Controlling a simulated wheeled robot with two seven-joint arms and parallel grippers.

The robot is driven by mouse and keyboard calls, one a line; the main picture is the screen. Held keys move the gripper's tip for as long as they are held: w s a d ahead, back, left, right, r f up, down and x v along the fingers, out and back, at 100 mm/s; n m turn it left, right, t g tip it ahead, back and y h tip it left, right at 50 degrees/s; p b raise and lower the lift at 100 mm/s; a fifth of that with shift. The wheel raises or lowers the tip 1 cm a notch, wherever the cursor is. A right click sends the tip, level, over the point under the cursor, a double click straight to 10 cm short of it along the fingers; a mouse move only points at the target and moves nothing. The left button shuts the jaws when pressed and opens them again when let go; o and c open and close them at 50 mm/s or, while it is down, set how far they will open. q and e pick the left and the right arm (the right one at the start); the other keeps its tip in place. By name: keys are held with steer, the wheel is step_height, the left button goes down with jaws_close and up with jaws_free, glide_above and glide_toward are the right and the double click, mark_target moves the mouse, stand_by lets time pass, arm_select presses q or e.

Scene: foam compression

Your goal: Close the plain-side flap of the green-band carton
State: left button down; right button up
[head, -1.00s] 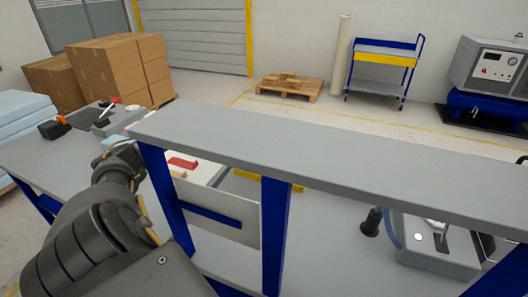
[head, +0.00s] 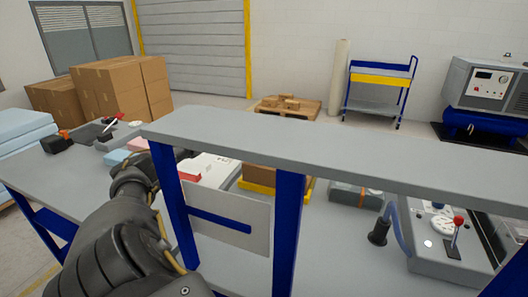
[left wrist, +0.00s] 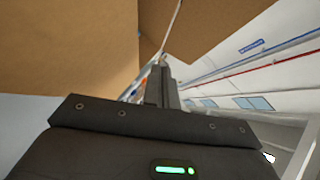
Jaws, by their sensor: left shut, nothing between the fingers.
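A brown carton (head: 262,174) sits in a yellow tray (head: 257,188) behind the grey shelf in the head view, partly hidden by the shelf and its blue post. No green band shows. In the left wrist view, a large brown cardboard face (left wrist: 65,45) fills the upper left, and another cardboard panel (left wrist: 205,22), perhaps a flap, slants across the top. My left gripper (left wrist: 160,72) is shut and empty there, its fingertips close to the cardboard; I cannot tell whether they touch. In the head view the left gripper is hidden behind the shelf post. My right gripper is not in view.
The raised grey shelf (head: 340,148) and its blue post (head: 287,225) stand in front of the work surface. A white panel (head: 235,240) hangs below it. A control box with a red-knobbed lever (head: 440,250) stands at right. A red item (head: 188,177) lies near the arm.

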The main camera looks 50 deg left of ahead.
arm_select(q)
steer(key=shift+w+d, duration=0.1)
steer(key=shift+w, duration=0.05)
steer(key=shift+r, duration=0.15)
steer(key=shift+r+p, duration=0.7)
steer(key=shift+r, duration=0.1)
steer(key=s+a+r, duration=0.3)
steer(key=a+r, duration=0.3)
steer(key=r, duration=0.5)
steer(key=shift+s, duration=0.3)
steer(key=shift+a+f, duration=0.1)
